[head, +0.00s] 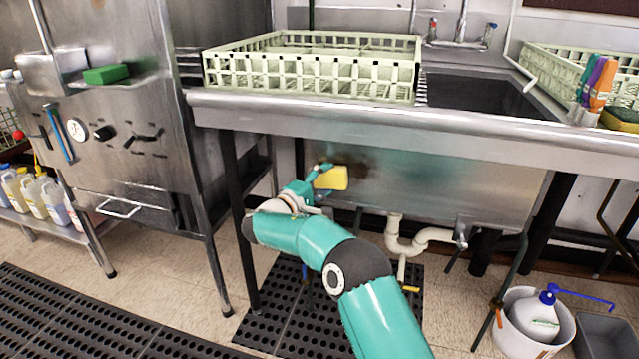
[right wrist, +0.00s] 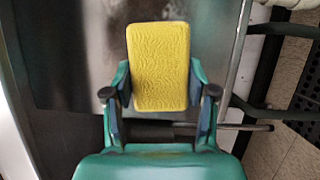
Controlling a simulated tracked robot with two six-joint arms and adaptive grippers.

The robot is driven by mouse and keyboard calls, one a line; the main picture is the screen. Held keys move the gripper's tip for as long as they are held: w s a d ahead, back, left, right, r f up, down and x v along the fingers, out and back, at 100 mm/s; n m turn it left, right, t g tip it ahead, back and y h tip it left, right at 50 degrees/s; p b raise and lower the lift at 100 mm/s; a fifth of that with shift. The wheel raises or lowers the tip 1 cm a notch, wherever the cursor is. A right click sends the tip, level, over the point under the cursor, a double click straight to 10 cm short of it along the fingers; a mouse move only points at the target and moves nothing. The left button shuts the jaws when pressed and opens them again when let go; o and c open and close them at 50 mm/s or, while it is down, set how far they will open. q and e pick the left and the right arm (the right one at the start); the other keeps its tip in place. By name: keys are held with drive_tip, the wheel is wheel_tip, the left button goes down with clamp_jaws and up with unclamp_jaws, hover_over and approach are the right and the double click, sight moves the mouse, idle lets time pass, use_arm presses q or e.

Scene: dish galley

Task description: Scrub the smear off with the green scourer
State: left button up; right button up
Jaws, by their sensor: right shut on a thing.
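My right gripper (head: 318,178) is shut on a yellow sponge (head: 331,178), in front of the steel sink's front panel (head: 450,185). The right wrist view shows the sponge (right wrist: 158,65) upright between the two fingers of the gripper (right wrist: 160,100), its textured yellow face towards the camera. I cannot tell whether the sponge touches the panel. A dark brown smear (head: 359,164) shows on the panel just right of the sponge. A green scourer block (head: 106,74) lies on a small steel ledge at the upper left, away from the gripper. My left gripper is not in view.
A pale dish rack (head: 310,88) stands on the counter above my arm. A white drain pipe (head: 403,240) hangs below the sink. Another sponge (head: 622,117) lies at the right beside coloured-handled tools (head: 600,82).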

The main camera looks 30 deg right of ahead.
drive_tip(key=shift+w+d, duration=0.2)
